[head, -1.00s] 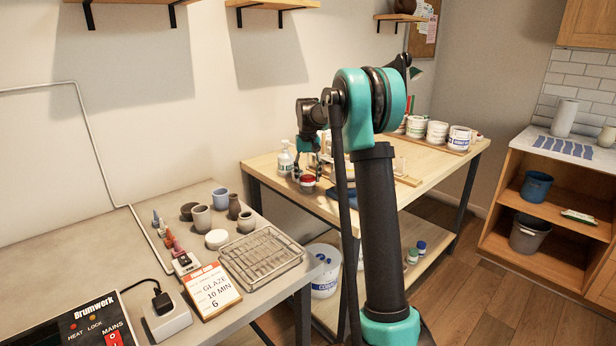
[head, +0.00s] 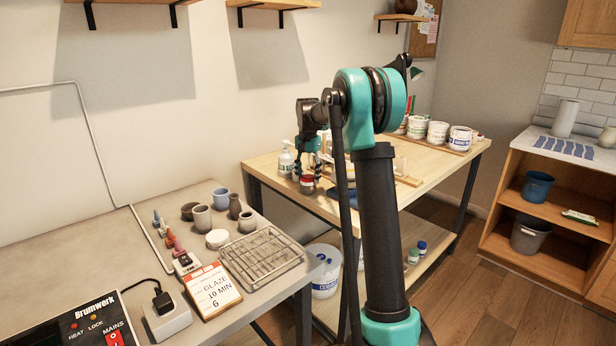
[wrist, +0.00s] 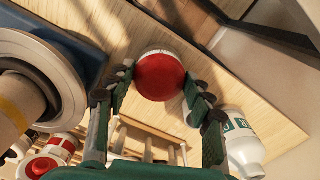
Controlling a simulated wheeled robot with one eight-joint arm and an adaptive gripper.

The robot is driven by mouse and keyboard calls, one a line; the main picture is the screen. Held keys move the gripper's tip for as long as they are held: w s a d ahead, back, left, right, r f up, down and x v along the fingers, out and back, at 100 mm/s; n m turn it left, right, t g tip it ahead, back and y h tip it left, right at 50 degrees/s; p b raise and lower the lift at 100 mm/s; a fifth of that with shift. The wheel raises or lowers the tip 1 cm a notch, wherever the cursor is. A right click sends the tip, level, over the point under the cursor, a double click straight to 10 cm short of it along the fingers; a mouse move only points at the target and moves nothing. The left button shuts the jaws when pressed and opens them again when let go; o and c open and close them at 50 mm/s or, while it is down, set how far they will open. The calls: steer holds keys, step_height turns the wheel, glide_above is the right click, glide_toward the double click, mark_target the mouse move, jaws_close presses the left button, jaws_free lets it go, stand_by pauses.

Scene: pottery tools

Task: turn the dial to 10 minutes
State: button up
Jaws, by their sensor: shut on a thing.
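The dial is a round red cap on a white body (wrist: 160,76), standing on the wooden table; its scale and pointer cannot be read. It also shows small in the head view (head: 307,182). My gripper (wrist: 160,88) has its dark green fingers on either side of the red cap and is shut on it. In the head view, my gripper (head: 307,176) points down over the dial, and its fingers partly hide it.
A white bottle (wrist: 242,140) stands close to one finger. A wooden rack (wrist: 150,142) and a red-and-white jar (wrist: 45,160) are near. A round grey wheel (wrist: 70,85) sits at the left. White tubs (head: 437,132) stand further along the table.

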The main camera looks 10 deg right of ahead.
mark_target(308, 177)
stand_by(0.4)
steer(key=o, duration=1.2)
steer(key=shift+c, duration=0.2)
step_height(308, 177, up, 12)
